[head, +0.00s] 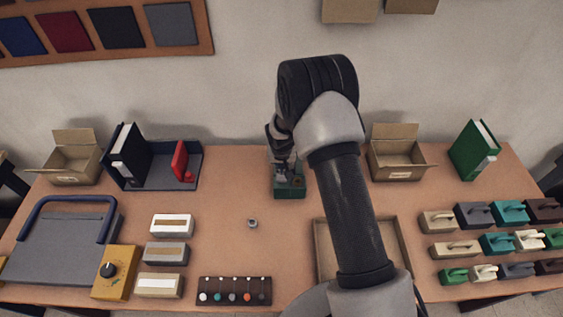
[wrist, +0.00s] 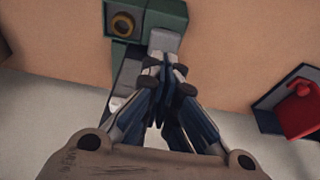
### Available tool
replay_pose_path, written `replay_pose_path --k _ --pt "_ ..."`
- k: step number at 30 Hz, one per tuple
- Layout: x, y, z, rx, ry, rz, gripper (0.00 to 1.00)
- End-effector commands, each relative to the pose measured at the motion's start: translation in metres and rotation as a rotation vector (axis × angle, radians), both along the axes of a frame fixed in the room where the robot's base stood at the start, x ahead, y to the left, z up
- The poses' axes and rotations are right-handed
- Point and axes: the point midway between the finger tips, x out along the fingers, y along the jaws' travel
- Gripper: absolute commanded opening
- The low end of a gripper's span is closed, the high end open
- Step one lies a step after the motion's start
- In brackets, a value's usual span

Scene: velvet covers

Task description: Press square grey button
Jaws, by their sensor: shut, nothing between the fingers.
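A green device (head: 289,190) with dark and grey upper parts stands at the back middle of the table, largely covered by my arm in the head view. In the wrist view its green body (wrist: 171,14) carries a brass-coloured ring (wrist: 123,25). A light grey, square-looking block (wrist: 164,39) on the device sits right by my fingertips; it looks like the square grey button. My gripper (wrist: 164,66) is shut and empty, its tips over or against this block's near edge. I cannot tell whether they touch it. In the head view my gripper (head: 283,168) hangs at the device.
A small ring-like piece (head: 252,223) lies on open table. An open box (head: 397,165) and a shallow tray (head: 319,250) are to the right. A navy tray (head: 155,182) with a red item (head: 180,161) stands left; the red item also shows in the wrist view (wrist: 301,112).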

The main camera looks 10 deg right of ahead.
Motion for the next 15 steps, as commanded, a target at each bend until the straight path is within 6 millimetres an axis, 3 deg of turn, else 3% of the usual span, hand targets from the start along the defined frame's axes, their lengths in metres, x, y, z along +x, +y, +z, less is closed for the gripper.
replay_pose_path --k 6,15 --pt "0.008 -0.002 -0.028 0.0 0.0 0.001 0.0" --pt "0.01 -0.002 -0.034 0.0 -0.001 0.001 0.0"
